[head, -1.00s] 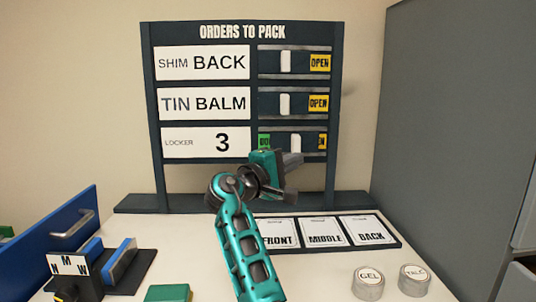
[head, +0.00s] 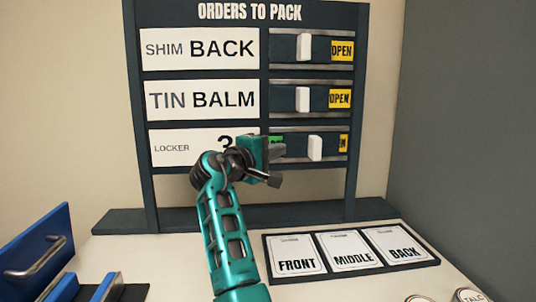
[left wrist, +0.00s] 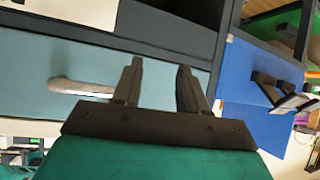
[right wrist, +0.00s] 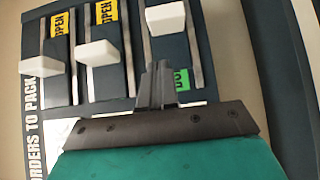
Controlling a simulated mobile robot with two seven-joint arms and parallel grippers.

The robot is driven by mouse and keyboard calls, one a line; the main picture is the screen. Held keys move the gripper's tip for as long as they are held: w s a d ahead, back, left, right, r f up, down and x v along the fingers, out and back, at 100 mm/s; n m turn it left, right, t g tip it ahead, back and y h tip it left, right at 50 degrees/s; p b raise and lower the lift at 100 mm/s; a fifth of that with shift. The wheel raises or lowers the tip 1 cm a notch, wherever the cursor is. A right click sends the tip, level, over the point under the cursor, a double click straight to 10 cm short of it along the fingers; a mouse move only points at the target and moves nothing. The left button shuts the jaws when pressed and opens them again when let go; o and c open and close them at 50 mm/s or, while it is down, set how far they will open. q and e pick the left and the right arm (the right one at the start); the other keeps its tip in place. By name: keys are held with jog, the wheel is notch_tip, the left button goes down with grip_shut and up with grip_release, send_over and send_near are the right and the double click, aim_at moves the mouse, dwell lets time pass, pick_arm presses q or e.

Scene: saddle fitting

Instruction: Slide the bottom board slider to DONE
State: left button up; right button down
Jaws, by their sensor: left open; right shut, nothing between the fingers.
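The bottom slider is a white knob (head: 315,148) in the board's LOCKER 3 row, right of the middle of its track. A green label (head: 276,139), partly hidden by my gripper, shows at the track's left end, and a yellow label at the right end is partly covered. My right gripper (head: 281,151) is shut and empty, left of the knob, with a visible gap. In the right wrist view the fingertips (right wrist: 158,68) point at the board between the green label (right wrist: 181,80) and the knob (right wrist: 165,18). My left gripper (left wrist: 156,80) is open and empty.
The two upper sliders (head: 303,47) (head: 302,99) sit left of their yellow OPEN labels. A tray (head: 345,265) with FRONT, MIDDLE and BACK cards lies on the table below. A blue panel with a handle (head: 36,258) is at left; a grey wall is at right.

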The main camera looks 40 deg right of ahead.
aim_at(311, 143)
jog(key=d, duration=0.7)
jog(key=shift+s+d, duration=0.25)
jog(key=shift+d, duration=0.25)
